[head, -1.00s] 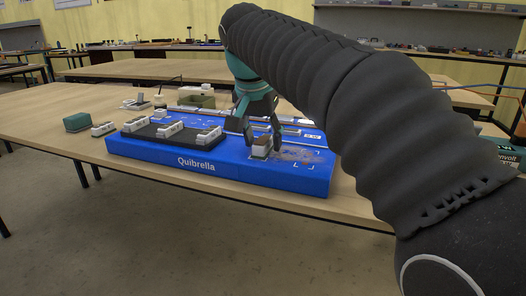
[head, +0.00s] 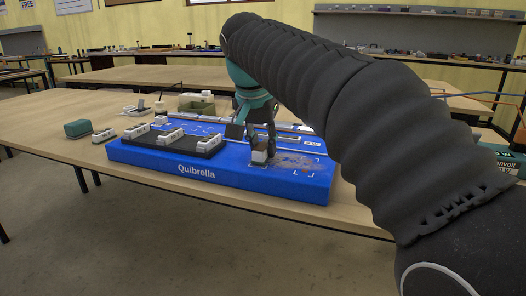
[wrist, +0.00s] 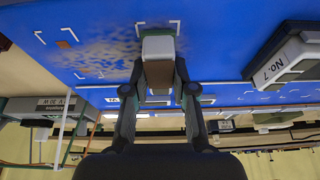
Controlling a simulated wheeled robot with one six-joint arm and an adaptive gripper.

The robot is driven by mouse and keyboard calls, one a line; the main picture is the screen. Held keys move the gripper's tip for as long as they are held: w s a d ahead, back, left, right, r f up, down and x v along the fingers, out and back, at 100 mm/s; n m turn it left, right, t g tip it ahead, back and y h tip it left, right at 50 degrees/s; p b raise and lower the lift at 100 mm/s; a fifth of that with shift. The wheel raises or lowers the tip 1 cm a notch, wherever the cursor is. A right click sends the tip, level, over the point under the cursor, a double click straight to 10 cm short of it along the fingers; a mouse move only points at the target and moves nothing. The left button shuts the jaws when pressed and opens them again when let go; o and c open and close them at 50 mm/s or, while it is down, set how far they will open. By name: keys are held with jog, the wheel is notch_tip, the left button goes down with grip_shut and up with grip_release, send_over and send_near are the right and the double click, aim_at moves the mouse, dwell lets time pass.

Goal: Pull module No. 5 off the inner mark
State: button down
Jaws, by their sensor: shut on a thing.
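The held module, a small block with a pale top and brown side (wrist: 158,50), is between the fingers of my gripper (wrist: 157,85); its number is not readable. In the head view my gripper (head: 262,146) is shut on this module (head: 259,157) at the blue box. White corner brackets of a mark (wrist: 178,24) show just beside the module in the wrist view. I cannot tell whether its underside touches the box. Another bracketed mark (head: 318,170) lies empty to the right on the blue box (head: 150,157).
A black tray (head: 178,147) with several white modules sits on the box at left. Module No. 7 (wrist: 285,62) shows in the wrist view. A brown smudge (head: 292,160) marks the box top. A green block (head: 77,128) and another module (head: 104,135) stand left on the table.

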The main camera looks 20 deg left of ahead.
aim_at(263, 145)
jog(key=shift+r+p, duration=0.8)
jog(key=shift+r, duration=0.05)
jog(key=shift+r+p, duration=0.95)
jog(key=shift+r, duration=2)
